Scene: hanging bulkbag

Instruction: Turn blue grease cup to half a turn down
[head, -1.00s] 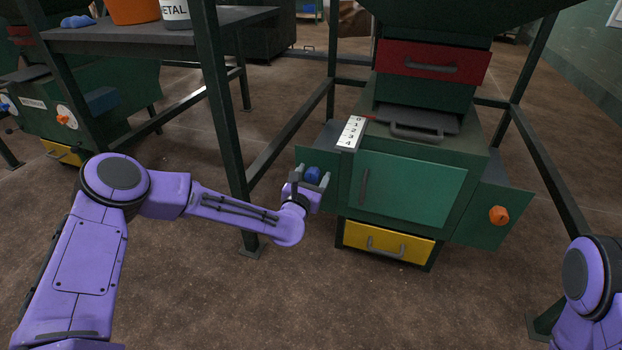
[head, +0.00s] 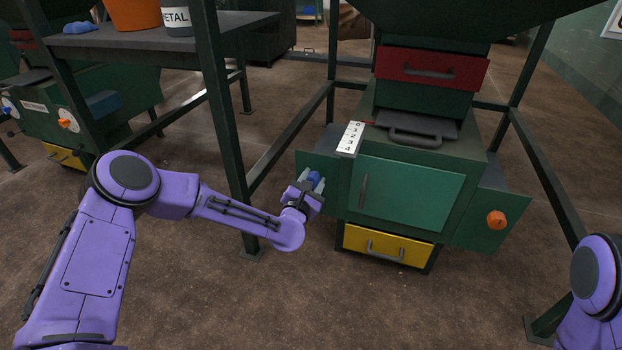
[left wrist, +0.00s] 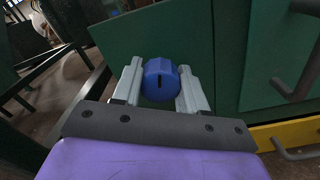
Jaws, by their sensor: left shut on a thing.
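The blue grease cup (head: 313,177) sits on the green panel at the left side of the machine. The fingers also show in the left wrist view (left wrist: 160,88). The cup's rim is partly hidden by the fingers. My right gripper is out of view; only part of my right arm shows at the right edge.
An orange knob (head: 496,220) is on the machine's right panel. A green door (head: 408,201) with a handle, a yellow drawer (head: 388,246) and a numbered white scale (head: 350,138) are close by. A dark frame post (head: 222,120) stands left of the gripper.

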